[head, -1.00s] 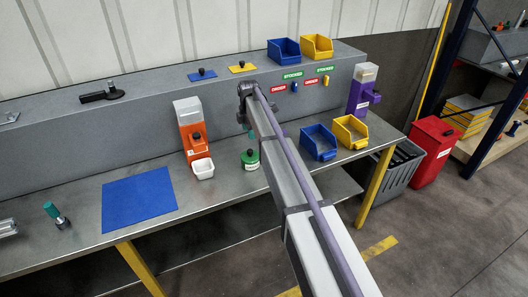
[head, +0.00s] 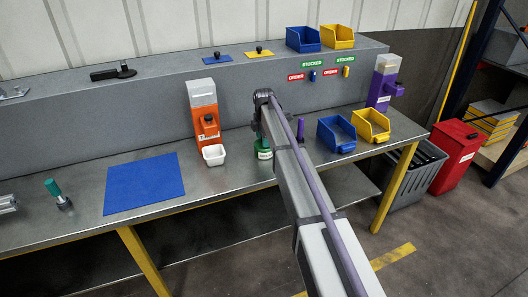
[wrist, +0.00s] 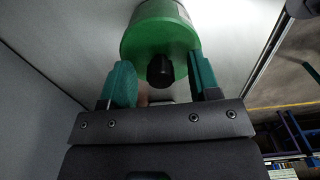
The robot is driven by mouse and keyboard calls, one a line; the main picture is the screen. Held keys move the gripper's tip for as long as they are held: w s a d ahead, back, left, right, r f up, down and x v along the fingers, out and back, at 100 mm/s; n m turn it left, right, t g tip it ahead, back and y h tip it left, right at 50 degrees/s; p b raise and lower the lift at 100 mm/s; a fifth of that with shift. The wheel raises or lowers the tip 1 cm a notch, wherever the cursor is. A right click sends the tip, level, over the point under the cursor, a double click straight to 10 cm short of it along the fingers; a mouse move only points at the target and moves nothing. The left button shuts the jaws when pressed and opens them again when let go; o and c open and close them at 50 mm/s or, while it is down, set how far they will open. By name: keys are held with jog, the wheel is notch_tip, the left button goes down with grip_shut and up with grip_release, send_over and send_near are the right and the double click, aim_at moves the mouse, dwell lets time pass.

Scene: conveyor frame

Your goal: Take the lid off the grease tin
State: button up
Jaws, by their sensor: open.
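The grease tin (head: 263,149) is a small round green tin with a pale label, standing on the metal bench right of the white cup. My arm hides its upper part in the head view. In the wrist view its green lid (wrist: 158,37) fills the top middle, with a black knob (wrist: 160,70) on it. My gripper (wrist: 161,82) is open, with one green finger on each side of the knob. Gaps show between the knob and both fingers. My gripper is hidden behind my arm in the head view.
An orange dispenser (head: 205,112) with a white cup (head: 213,155) stands left of the tin. A blue bin (head: 335,135) and a yellow bin (head: 371,125) stand to the right. A blue mat (head: 144,184) lies at left. The raised shelf (head: 150,104) runs behind.

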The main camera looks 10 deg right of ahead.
jog(key=c, duration=1)
jog(key=shift+p, duration=0.35)
